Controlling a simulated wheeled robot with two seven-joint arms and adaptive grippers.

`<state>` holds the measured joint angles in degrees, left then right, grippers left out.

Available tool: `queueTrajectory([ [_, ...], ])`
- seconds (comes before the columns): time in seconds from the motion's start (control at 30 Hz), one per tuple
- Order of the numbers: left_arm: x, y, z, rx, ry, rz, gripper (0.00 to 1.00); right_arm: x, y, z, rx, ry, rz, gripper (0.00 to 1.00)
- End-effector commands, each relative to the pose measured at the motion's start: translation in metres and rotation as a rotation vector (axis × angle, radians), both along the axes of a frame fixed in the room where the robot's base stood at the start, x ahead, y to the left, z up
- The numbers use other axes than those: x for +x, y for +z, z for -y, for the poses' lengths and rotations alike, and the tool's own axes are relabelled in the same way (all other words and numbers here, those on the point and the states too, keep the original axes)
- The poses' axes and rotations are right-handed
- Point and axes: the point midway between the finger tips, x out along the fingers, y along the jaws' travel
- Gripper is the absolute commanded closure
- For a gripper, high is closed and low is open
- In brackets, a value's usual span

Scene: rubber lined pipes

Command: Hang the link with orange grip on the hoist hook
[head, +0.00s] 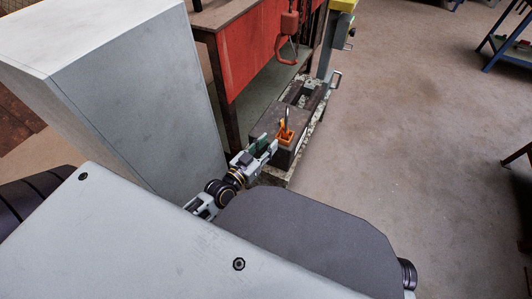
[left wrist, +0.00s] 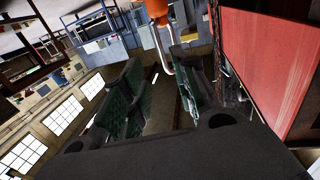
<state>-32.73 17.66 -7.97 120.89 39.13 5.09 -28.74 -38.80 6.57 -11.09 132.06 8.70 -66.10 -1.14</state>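The link with orange grip (head: 285,136) stands upright on a dark block (head: 293,157), its grey metal part pointing up. My left gripper (head: 267,146) is just left of the grip, fingers pointing towards it. In the left wrist view, which looks turned over, the green-padded fingers (left wrist: 158,95) are spread apart with nothing held between them. The orange grip (left wrist: 158,11) and its bent metal rod (left wrist: 168,52) show beyond the fingertips. The red hoist hook (head: 287,50) hangs empty above and behind the block. My right gripper is not in view.
A red panel (head: 250,50) on a dark bench frame stands behind the block; it also fills the right of the left wrist view (left wrist: 273,55). A tall grey cabinet (head: 130,80) stands close on the left of my arm. Open floor (head: 420,130) lies to the right.

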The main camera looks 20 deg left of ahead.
Motion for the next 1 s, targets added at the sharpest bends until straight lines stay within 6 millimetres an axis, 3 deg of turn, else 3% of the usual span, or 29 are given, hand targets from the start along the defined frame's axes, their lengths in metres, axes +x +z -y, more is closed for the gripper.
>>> queueTrajectory([
  [0.23, -0.006, -0.011, 0.015, 0.003, -0.043, -0.072, 0.71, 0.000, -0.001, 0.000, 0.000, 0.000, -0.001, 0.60],
  [0.47, -0.023, -0.039, 0.042, 0.015, -0.120, -0.244, 0.71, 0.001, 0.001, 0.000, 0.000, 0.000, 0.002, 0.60],
  [0.7, -0.050, -0.071, 0.063, 0.036, -0.176, -0.458, 0.71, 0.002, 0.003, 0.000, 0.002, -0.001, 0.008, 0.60],
  [1.0, -0.092, -0.106, 0.073, 0.065, -0.189, -0.734, 0.71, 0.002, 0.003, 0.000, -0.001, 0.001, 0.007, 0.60],
])
